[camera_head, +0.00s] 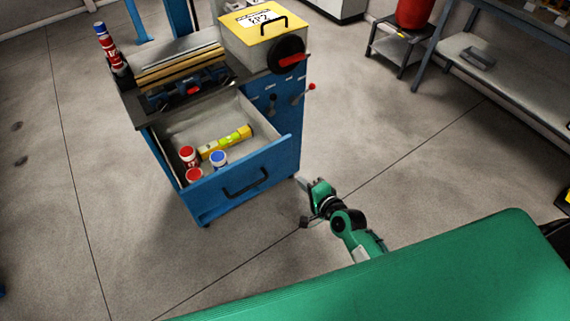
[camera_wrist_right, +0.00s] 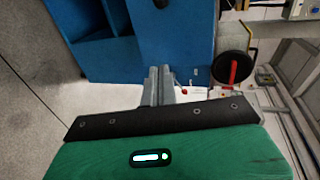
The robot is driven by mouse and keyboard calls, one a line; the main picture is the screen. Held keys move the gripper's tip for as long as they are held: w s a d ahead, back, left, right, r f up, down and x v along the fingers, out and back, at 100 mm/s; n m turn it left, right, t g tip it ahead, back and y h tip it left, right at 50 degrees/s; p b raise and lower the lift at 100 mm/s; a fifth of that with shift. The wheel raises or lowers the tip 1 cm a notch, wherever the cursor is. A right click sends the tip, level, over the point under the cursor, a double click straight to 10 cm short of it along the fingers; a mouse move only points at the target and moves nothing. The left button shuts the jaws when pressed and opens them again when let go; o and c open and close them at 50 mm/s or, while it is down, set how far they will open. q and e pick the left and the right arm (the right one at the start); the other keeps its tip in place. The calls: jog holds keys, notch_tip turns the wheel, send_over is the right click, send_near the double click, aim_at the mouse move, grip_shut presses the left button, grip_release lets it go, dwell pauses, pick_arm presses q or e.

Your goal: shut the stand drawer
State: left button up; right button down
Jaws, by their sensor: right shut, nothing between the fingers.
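The blue stand (camera_head: 275,115) has its drawer (camera_head: 240,182) pulled far out toward me. The drawer front is blue with a black bar handle (camera_head: 245,181). Inside lie a yellow level-like tool (camera_head: 226,143) and red and blue cans (camera_head: 188,156). My right gripper (camera_head: 303,185) is just right of the drawer front's right end, low and apart from the handle. In the right wrist view its fingers (camera_wrist_right: 159,85) are together and empty, pointing at blue panels of the stand (camera_wrist_right: 175,35). My left gripper does not show.
A yellow-topped box (camera_head: 262,22) with a black wheel and red handle sits on the stand, beside a vise-like device (camera_head: 185,75). A grey bench (camera_head: 510,75) and a small stand with a red canister (camera_head: 412,12) are at right. The floor around is clear.

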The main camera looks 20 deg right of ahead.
aim_at(279, 160)
jog(key=x, duration=0.3)
jog(key=p+x, duration=0.1)
jog(key=x, duration=0.2)
jog(key=r+x, duration=0.1)
jog(key=x, duration=0.2)
jog(key=shift+w, duration=0.35)
jog(key=shift+w+a, duration=0.1)
jog(key=shift+w, duration=0.05)
